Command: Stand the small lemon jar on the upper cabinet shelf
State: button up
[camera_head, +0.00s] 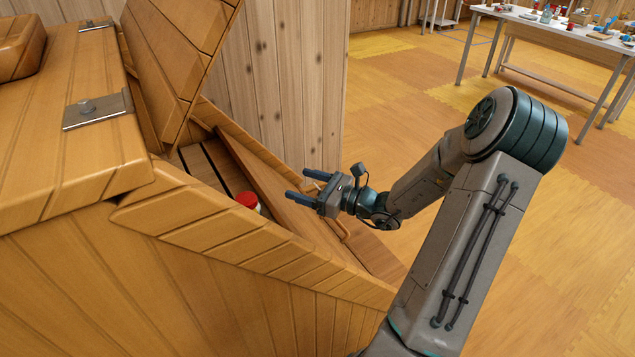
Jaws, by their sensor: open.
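A small jar with a red lid (247,200) stands inside an open wooden cabinet. Only its lid and a bit of pale body show above the cabinet's slanted front edge, so I cannot tell whether it is the lemon jar. The wooden cabinet (210,236) has its hinged door or lid (183,50) standing open. A dark slatted surface (205,166) shows inside; I cannot tell which shelf it is. My gripper (297,184) is open and empty, with its two blue fingers pointing left toward the jar. It is to the right of the jar and apart from it.
A wooden panel (268,190) slopes inside the cabinet between the jar and my gripper. The cabinet's raised edge (235,240) runs in front of the jar. A table (560,28) with several small items stands far off at the upper right. The floor between is clear.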

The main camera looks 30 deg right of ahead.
jog(key=s+d+r+p, duration=0.3)
jog(key=d+r+p, duration=0.2)
jog(key=d+p, duration=0.1)
jog(key=shift+d+r+p, duration=0.3)
jog(key=shift+p, duration=0.1)
dwell(1.2)
jog(key=shift+s+d, duration=0.1)
dwell(0.4)
